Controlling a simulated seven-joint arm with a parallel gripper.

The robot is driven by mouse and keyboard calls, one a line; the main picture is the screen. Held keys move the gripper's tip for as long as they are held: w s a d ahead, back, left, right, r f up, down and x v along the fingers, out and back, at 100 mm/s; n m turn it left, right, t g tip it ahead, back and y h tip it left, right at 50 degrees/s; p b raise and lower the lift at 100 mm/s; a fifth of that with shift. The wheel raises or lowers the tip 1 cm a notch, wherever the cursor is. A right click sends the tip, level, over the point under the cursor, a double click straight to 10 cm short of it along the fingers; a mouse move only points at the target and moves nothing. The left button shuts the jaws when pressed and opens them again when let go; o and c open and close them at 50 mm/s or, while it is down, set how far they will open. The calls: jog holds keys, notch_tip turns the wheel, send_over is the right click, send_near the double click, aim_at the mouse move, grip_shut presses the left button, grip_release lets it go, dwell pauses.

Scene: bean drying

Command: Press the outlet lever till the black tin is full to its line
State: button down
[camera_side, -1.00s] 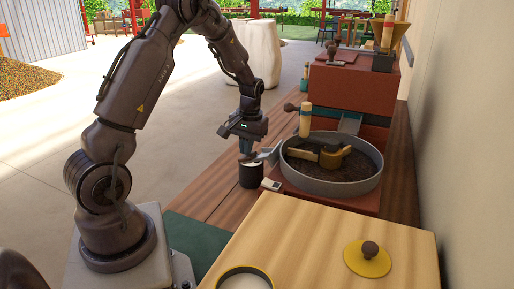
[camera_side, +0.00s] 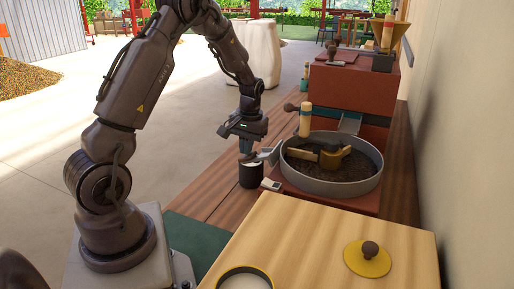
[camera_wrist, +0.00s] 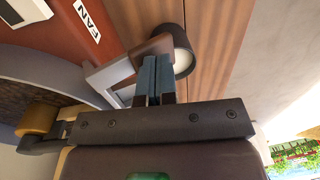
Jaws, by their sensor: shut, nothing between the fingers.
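The black tin (camera_side: 251,175) stands upright on the wooden bench, just left of the round grey pan (camera_side: 374,176). A grey metal outlet spout (camera_side: 268,155) reaches from the pan toward the tin's mouth. In the wrist view the tin (camera_wrist: 170,33) shows a pale inside; its fill level and line cannot be made out. My gripper (camera_side: 246,149) is shut and empty, pointing down just over the tin and beside the outlet. In the wrist view its blue fingertips (camera_wrist: 153,66) overlap the outlet's grey metal (camera_wrist: 108,74). The lever is not clearly distinguishable, nor is contact with it.
The pan holds dark beans and a wooden-handled stirring arm (camera_side: 331,159). A red-brown machine (camera_side: 345,92) stands behind it. A pale wooden table (camera_side: 310,235) with a yellow lid (camera_side: 366,263) is in front.

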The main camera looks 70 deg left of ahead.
jog(key=shift+r, duration=1)
jog(key=shift+d+r, duration=0.1)
jog(key=shift+r, duration=0.25)
jog(key=shift+w+r, duration=0.1)
jog(key=shift+w+d+r, duration=0.1)
jog(key=shift+r, duration=1.1)
jog(key=shift+w+d+r, duration=0.1)
jog(key=shift+r, duration=1.1)
